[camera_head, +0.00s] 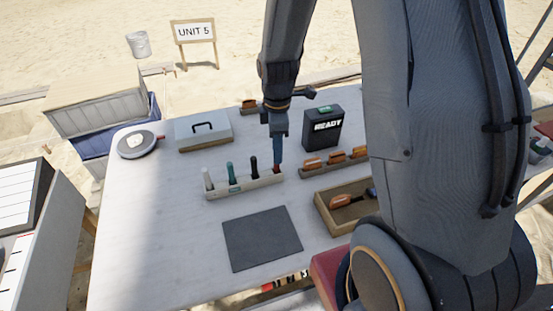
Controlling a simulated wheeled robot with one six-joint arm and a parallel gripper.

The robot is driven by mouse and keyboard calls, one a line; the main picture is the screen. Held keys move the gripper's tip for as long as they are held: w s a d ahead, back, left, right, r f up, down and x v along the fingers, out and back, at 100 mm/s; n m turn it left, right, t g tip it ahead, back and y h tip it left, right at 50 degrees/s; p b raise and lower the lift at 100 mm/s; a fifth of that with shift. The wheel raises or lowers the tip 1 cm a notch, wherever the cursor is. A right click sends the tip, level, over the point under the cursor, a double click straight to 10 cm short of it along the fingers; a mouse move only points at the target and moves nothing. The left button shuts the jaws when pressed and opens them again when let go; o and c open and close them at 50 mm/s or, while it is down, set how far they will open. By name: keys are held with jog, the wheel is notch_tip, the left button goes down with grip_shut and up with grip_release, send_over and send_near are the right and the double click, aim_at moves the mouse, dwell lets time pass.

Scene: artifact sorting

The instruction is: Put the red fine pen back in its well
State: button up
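The pen rack (243,189) is a long pale block on the table. A white pen (208,179), a green pen (231,172) and a black pen (254,168) stand upright in it. The red pen (277,169) is at the rack's right end, with only a short red part showing below my gripper (278,160). My gripper points straight down over it, and its fingers hide the pen's upper part. I cannot tell whether the fingers grip the pen, or how deep the pen sits in its well.
A dark mat (262,238) lies in front of the rack. A black box marked READY (322,128), a rack of orange-brown tools (335,162) and a wooden tray (346,212) are to the right.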

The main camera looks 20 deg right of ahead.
notch_tip(320, 180, up, 6)
jog(key=shift+r+b, duration=0.1)
jog(key=shift+b, duration=0.4)
jog(key=shift+s+r, duration=0.1)
jog(key=shift+r, duration=0.25)
jog(key=s+r+m+t, duration=0.1)
jog(key=s+m, duration=1.1)
jog(key=m, duration=0.3)
jog(key=shift+s+a+r, duration=0.2)
jog(key=shift+s+r, duration=0.2)
